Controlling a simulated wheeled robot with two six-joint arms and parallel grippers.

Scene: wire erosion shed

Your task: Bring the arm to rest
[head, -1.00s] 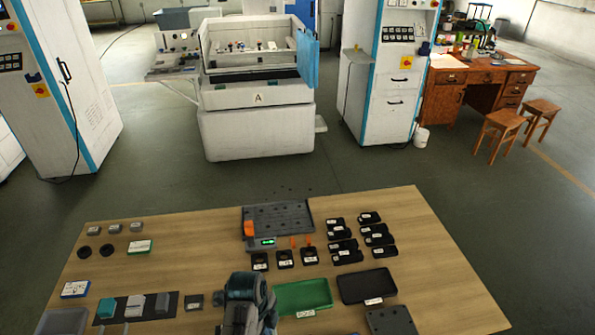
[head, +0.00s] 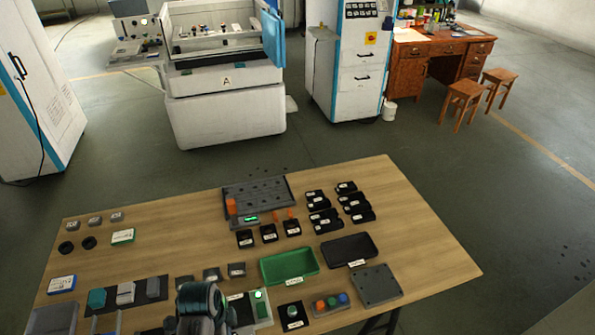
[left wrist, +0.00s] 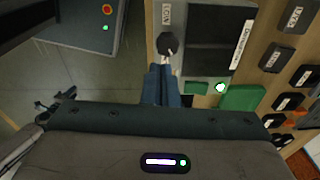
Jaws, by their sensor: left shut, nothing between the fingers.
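In the left wrist view my left gripper (left wrist: 168,58) is shut and empty, its blue fingers close together. A dark, many-sided knob-like piece (left wrist: 172,43) shows just beyond the fingertips; I cannot tell whether they touch it. In the head view my teal and dark arm (head: 203,300) rises at the bottom edge over the near side of the wooden table (head: 175,205). Its fingers cannot be made out there. My right gripper is in neither view.
The table holds a green tray (head: 289,266), a black tray (head: 349,250), a grey perforated plate (head: 258,194), a button panel (head: 330,304) and several small black holders. Bare wood lies at the table's right side. A white machine (head: 226,110) stands beyond clear floor.

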